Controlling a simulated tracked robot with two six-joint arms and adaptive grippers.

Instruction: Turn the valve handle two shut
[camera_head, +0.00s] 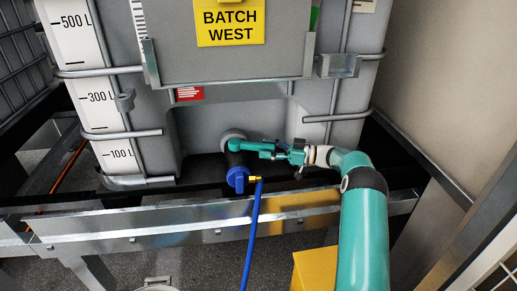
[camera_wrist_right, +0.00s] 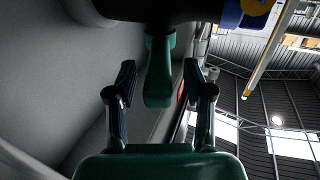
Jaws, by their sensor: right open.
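The green valve handle (camera_head: 243,145) sits on the dark outlet valve (camera_head: 235,161) at the foot of the grey tank and points right, toward my arm. In the wrist view the handle (camera_wrist_right: 158,72) hangs from the dark valve body, its free end between my fingers. My right gripper (camera_head: 268,150) is open around that end, with a gap showing on both sides in the wrist view (camera_wrist_right: 160,85). My left gripper is not in view.
A metal frame rail (camera_head: 150,228) runs in front of the tank (camera_head: 200,130). A yellow block (camera_head: 315,268) stands below my right arm.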

